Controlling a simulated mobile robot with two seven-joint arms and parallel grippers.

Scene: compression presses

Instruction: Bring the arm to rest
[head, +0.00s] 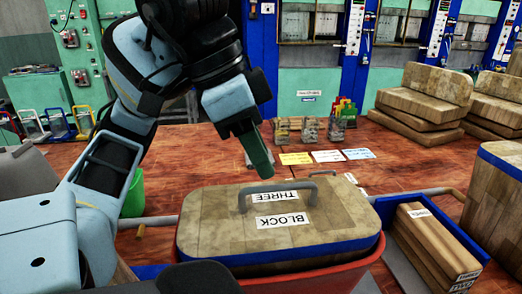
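My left arm (110,165), light blue and black, comes in from the left, rises and bends over at the top. Its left gripper (262,172) hangs down in the middle, above the back edge of a wooden lid labelled "THREE" and "BLOCK" (215,235). The dark green fingers show nearly edge-on, so I cannot tell if they are apart. Nothing shows held in them. The lid's grey handle (278,186) is just below and to the right of the fingertips; a gap seems to lie between. My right gripper is not in view.
The lid sits on a red bin (340,266). Beside it a blue tray (452,218) holds wooden blocks. A green cup (134,195) stands behind my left arm. Coloured cards (327,156) and small racks lie farther back. Stacked wooden pieces (425,95) stand at the back right.

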